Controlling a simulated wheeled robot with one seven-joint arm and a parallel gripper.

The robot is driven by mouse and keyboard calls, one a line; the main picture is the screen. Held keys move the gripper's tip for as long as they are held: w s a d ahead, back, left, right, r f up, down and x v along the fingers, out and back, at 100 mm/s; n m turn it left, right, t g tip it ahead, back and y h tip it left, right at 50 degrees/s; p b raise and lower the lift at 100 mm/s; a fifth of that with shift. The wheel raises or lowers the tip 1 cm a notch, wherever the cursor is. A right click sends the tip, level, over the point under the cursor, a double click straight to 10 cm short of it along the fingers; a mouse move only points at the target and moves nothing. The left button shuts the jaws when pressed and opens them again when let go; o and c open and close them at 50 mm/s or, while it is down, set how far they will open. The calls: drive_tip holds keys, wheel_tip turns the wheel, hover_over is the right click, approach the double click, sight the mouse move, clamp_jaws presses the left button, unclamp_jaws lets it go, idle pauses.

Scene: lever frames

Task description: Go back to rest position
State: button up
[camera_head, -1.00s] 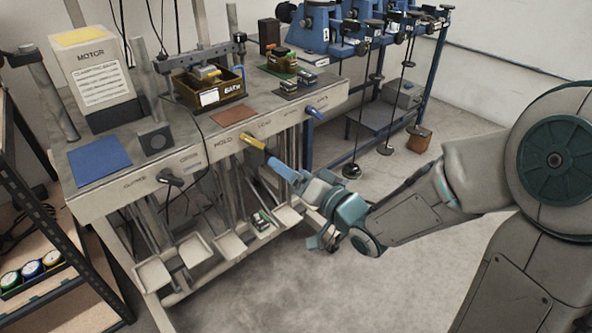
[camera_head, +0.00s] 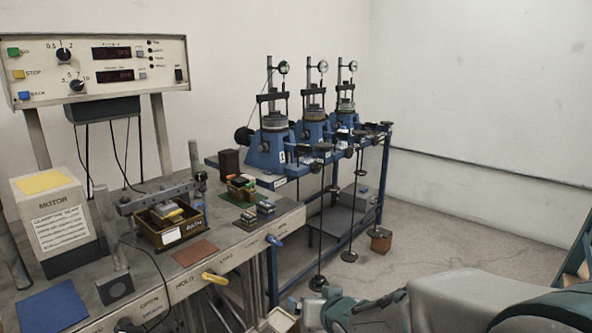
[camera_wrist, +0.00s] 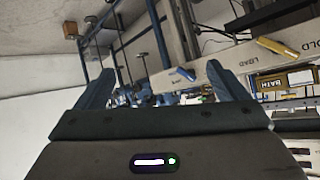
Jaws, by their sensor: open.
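My gripper (camera_wrist: 160,78) is open and empty in the wrist view, with its two dark fingers spread apart. In the head view my wrist shows low at the bottom edge, and the fingers are hard to make out there. The yellow lever (camera_head: 215,278) sticks out from the bench front, and in the wrist view the lever (camera_wrist: 277,48) lies right of the fingers, apart from them. The blue lever (camera_head: 274,240) is farther along the bench front. In the wrist view this blue lever (camera_wrist: 182,75) appears between the fingers, in the background.
The bench (camera_head: 222,262) carries a motor box (camera_head: 58,215), a brown bath tray (camera_head: 170,238) and a blue mat (camera_head: 52,305). A control panel (camera_head: 97,68) stands behind. Blue test machines (camera_head: 268,150) with hanging weights line the far side. The floor at right is clear.

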drive_tip(key=s+d+r+g+h+p, duration=0.1)
drive_tip(key=s+d+r+g+p, duration=0.1)
drive_tip(key=s, duration=0.4)
drive_tip(key=s+d+r+g+h+p, duration=0.1)
drive_tip(key=s+d+r+g+p, duration=0.2)
drive_tip(key=s+d+r, duration=0.1)
drive_tip(key=s+d+r+m+g+h+p, duration=0.1)
drive_tip(key=s+d+r+g+p, duration=0.1)
drive_tip(key=s, duration=0.6)
wheel_tip(320, 180, up, 3)
drive_tip(key=shift+s+d+f+g+p, duration=0.15)
drive_tip(key=shift+s+d+g+p, duration=0.25)
drive_tip(key=shift+d, duration=0.7)
